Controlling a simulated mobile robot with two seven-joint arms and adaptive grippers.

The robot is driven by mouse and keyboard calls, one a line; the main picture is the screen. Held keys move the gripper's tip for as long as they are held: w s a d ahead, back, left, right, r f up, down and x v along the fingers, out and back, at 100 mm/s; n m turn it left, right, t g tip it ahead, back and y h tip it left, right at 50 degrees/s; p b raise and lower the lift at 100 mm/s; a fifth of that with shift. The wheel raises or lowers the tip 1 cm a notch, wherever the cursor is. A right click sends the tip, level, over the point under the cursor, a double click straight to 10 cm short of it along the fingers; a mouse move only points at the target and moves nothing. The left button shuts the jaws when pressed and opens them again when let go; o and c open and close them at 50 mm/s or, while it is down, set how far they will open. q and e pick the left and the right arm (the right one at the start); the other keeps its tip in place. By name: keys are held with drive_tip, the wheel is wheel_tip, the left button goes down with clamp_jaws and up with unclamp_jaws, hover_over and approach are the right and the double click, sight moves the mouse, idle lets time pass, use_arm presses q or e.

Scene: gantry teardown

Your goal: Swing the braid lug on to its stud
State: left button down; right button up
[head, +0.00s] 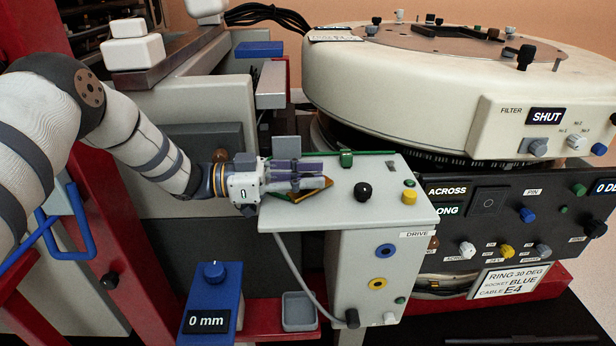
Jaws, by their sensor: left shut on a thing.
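My left gripper (326,175) reaches in from the left, just over the top of the pale drive box (408,212). It is shut on a thin orange-brown and green piece (316,192), which looks like the braid lug; the fingers hide much of it. I cannot tell which post is the lug's stud. A black knob (363,191) and a yellow knob (409,197) stand to the right. My right gripper is not in view.
A large cream ring housing (400,75) stands behind, with a black control panel (489,205) below it at right. A blue box reading 0 mm (212,295) and a small grey tray (299,311) sit in front. A grey cable (291,262) hangs beside the drive box.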

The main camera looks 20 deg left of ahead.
use_arm(q)
drive_tip(key=c, duration=1.4)
unclamp_jaws()
drive_tip(key=v, duration=1.2)
